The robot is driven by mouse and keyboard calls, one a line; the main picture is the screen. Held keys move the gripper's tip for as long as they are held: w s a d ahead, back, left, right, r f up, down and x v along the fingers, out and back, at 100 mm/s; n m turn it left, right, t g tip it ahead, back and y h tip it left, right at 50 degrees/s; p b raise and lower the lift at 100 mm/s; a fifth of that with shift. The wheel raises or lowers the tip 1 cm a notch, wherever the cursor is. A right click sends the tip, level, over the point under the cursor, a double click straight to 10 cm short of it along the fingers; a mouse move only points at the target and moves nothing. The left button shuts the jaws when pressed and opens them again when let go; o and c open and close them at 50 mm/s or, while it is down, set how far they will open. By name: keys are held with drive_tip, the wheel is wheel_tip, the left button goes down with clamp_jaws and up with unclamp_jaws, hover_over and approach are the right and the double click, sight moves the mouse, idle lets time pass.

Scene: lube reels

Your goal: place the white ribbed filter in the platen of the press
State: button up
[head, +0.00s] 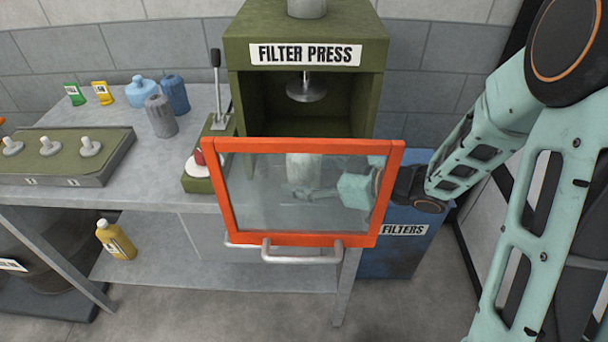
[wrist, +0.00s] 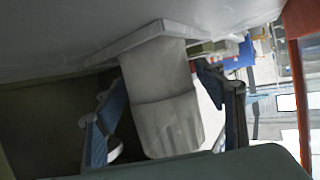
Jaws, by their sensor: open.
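A whitish upright body (head: 303,166), which I take for the white ribbed filter, shows blurred behind the press door glass. In the wrist view a pale body (wrist: 165,100) stands between the fingers, its narrower end at a flat square plate (wrist: 140,40), likely the platen; ribs are hard to make out. My gripper (head: 305,190) is behind the glass at the filter, reaching in from the right. It is open, with a finger on either side of the filter (wrist: 170,125); contact cannot be told. The filter press (head: 305,50) is green, with a round ram (head: 306,90) raised above.
The orange-framed door (head: 308,147) stands in front of the press opening, close to my arm. A lever (head: 216,80), grey and blue ribbed canisters (head: 161,117) (head: 173,94) and a tray with knobs (head: 65,155) are left on the bench. A blue FILTERS bin (head: 400,258) stands below right.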

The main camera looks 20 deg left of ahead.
drive_tip(key=v, duration=0.7)
drive_tip(key=shift+s+d, duration=0.1)
drive_tip(key=shift+d, duration=0.05)
